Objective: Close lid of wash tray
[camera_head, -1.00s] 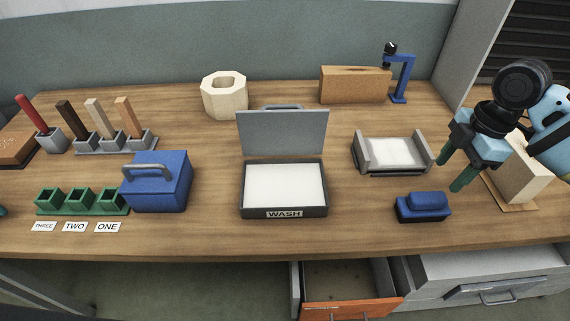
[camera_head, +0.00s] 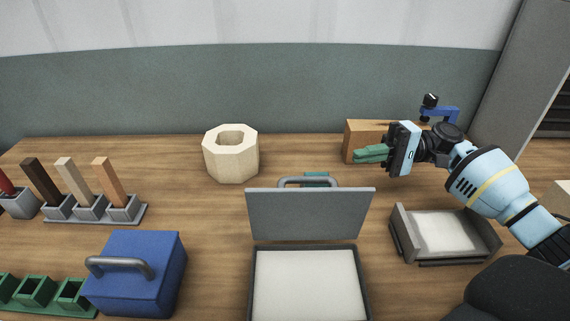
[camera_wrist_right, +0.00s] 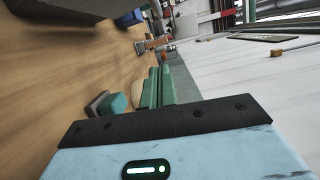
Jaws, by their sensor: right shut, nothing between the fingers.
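The wash tray (camera_head: 365,293) is at the bottom middle of the head view, with a white pad inside and its front edge cut off. Its grey lid (camera_head: 310,214) stands open, raised at the tray's back edge, with a handle (camera_head: 308,181) along the top. My right gripper (camera_head: 372,154) is shut and empty, above the table behind and right of the lid, with its green fingers pointing left. Its fingers also show in the right wrist view (camera_wrist_right: 159,88). It is apart from the lid. My left gripper is not in view.
A teal-topped object (camera_head: 317,176) lies behind the lid. A pale hollow block (camera_head: 230,157) stands back left, a brown block (camera_head: 360,132) back right. A grey holder (camera_head: 447,240) sits right of the tray and a blue box (camera_head: 135,270) left of it.

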